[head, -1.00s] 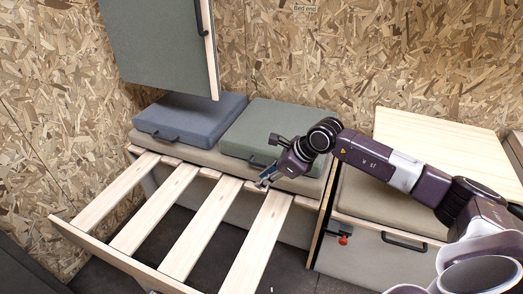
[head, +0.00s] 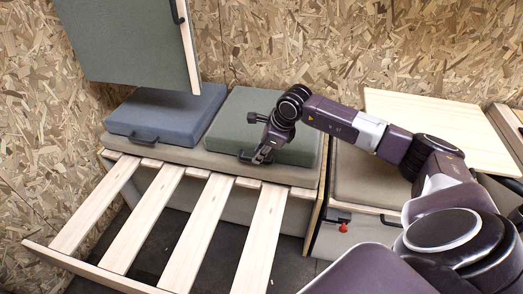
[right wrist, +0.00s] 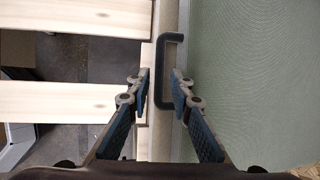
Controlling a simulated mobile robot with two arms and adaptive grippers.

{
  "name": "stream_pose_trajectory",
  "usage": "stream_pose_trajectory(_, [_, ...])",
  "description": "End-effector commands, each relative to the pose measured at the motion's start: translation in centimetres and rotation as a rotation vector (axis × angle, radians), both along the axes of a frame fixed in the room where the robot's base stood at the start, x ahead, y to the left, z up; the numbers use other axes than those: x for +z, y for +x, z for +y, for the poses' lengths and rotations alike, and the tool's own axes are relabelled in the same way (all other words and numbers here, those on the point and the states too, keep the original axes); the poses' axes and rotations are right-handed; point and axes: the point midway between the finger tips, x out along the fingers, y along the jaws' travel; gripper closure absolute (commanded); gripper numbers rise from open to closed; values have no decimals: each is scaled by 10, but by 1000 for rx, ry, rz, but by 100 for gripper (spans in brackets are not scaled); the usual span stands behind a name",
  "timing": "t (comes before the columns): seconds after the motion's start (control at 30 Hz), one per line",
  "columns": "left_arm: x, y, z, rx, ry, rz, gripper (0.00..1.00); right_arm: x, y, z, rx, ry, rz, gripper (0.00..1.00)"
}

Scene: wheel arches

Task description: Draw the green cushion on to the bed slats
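The green cushion (head: 252,108) lies flat on the bench, beside the blue cushion. Its dark handle (right wrist: 160,75) is on its front edge, facing the slats. My right gripper (head: 262,156) is at that front edge, at the handle. In the right wrist view my right gripper (right wrist: 160,85) is open, with its fingers apart on either side of the handle's bar; I see no firm contact. The wooden bed slats (head: 200,232) stretch out in front of the bench, bare, with dark gaps between them. My left gripper is not in view.
The blue cushion (head: 167,112) lies to the left of the green one. A green panel (head: 125,45) hangs above it. A beige bench pad (head: 360,181) and a pale wooden top (head: 440,125) are on the right, with a red knob (head: 343,228) below.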

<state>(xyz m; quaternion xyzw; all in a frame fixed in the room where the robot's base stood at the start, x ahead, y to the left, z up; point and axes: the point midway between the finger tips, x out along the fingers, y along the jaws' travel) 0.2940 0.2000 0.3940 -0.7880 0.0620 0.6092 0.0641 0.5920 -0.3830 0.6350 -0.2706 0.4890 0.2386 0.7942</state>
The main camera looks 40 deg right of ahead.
Motion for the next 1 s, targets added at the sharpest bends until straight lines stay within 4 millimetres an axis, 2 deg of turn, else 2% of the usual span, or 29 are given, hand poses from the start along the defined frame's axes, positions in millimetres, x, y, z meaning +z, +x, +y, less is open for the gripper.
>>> stream_pose_trajectory(0.1, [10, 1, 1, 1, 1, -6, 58, -20, 8, 4, 0, 3, 3, 80])
stream_pose_trajectory(0.3, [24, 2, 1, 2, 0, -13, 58, -43, 19, 6, 0, 3, 1, 80])
stream_pose_trajectory(0.47, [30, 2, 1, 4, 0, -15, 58, -50, 22, 7, 0, 1, -1, 80])
stream_pose_trajectory(0.73, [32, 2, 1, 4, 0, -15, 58, -51, 23, 7, 0, 1, 1, 80])
stream_pose_trajectory(0.77, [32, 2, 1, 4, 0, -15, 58, -51, 23, 7, 0, 1, 1, 81])
stream_pose_trajectory(0.93, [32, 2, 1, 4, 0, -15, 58, -51, 23, 7, 0, 1, 1, 100])
stream_pose_trajectory(1.0, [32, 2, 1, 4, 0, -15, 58, -51, 23, 7, 0, 1, 1, 100])
